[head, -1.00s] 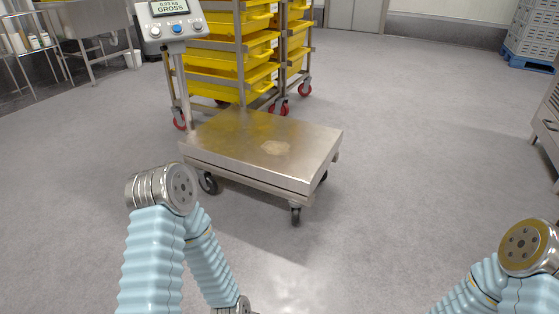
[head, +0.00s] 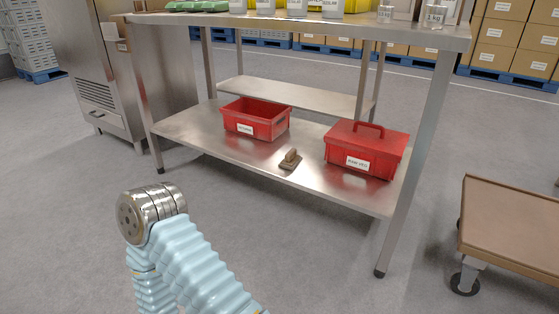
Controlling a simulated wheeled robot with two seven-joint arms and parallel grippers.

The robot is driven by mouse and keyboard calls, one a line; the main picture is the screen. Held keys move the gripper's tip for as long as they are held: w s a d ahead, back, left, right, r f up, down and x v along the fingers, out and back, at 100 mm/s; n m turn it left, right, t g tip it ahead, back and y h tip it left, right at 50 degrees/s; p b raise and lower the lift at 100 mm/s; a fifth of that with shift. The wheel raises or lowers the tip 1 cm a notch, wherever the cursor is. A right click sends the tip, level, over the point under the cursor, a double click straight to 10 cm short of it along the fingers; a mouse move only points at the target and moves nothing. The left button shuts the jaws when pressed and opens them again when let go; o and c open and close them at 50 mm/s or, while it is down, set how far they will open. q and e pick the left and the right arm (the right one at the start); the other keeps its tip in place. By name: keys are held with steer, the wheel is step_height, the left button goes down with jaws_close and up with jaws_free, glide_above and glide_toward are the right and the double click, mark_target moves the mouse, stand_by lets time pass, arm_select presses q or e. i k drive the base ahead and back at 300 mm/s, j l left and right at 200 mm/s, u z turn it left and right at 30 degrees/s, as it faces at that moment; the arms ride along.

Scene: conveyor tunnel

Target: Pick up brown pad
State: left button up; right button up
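A small brown pad with a raised handle-like block (head: 290,160) lies on the lower shelf (head: 215,138) of a steel table. It sits between an open red bin (head: 256,119) on its left and a lidded red box (head: 366,150) on its right, apart from both. Only a pale blue sleeved part of one of my arms shows at the lower left, well short of the shelf. Neither gripper is in view.
The table's upper top (head: 340,29) overhangs the shelf and holds several containers. Its front right leg (head: 411,160) stands near the lidded box. A brown-topped cart (head: 515,225) stands at right, a steel cabinet (head: 125,80) at left. The floor in front is clear.

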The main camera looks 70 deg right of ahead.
mark_target(292, 160)
steer(key=z, duration=0.45)
steer(key=l+z, duration=0.1)
steer(key=z, duration=0.8)
steer(key=l+z, duration=0.1)
steer(key=z, duration=0.85)
steer(key=i, duration=0.05)
